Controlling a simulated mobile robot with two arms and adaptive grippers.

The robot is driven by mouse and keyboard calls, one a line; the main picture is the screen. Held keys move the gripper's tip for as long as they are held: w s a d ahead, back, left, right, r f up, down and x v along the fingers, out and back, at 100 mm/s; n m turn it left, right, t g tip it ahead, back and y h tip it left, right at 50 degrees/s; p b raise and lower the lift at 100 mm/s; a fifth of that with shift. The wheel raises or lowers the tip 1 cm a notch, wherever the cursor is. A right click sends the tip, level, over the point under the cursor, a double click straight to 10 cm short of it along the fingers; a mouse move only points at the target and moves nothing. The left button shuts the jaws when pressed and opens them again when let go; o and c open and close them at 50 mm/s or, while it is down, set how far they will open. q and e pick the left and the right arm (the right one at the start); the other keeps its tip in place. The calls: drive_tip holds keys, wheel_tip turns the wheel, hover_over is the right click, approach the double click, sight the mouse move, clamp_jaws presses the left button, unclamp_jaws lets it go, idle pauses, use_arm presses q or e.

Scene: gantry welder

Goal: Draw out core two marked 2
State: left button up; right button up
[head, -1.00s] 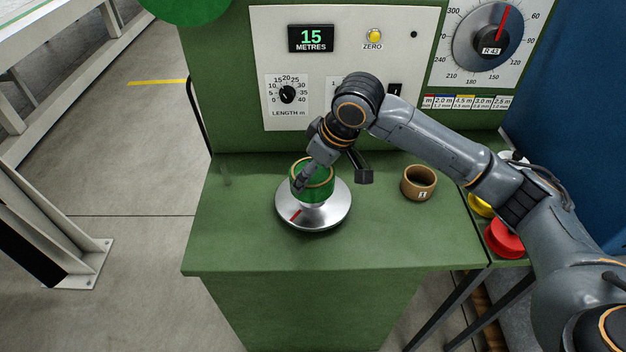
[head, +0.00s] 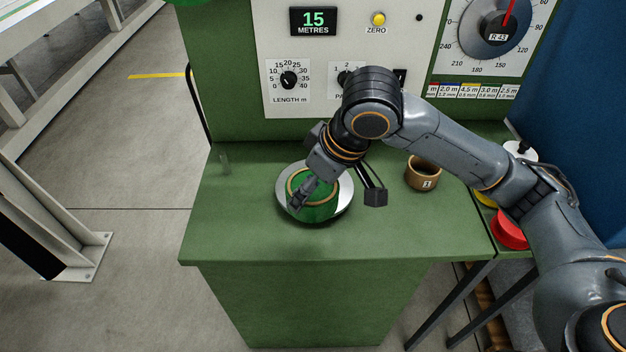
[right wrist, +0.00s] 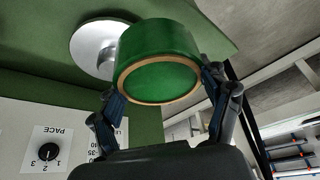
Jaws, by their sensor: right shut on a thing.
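My right gripper (head: 306,188) is shut on a green core with a tan rim (head: 325,209). In the right wrist view the green core (right wrist: 160,55) sits between the two fingers (right wrist: 163,95). The core is raised above the silver round plate (head: 345,207), which also shows in the right wrist view (right wrist: 88,45). I cannot tell whether it is clear of the plate's centre post. A brown core (head: 423,174) with a small white label stands on the green bench to the right; its numeral is hard to read. I see no mark on the green core. My left gripper is not in view.
The green bench (head: 235,235) has free room at left and front. Behind it stands a panel with LENGTH dial (head: 288,80), 15 METRES display (head: 313,20) and yellow ZERO button (head: 378,19). Red (head: 510,230) and yellow items lie at the right, partly behind my arm.

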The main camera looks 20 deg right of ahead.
wheel_tip(320, 180, down, 3)
drive_tip(key=shift+f+b, duration=0.15)
drive_tip(key=shift+b, duration=0.35)
idle(0.3)
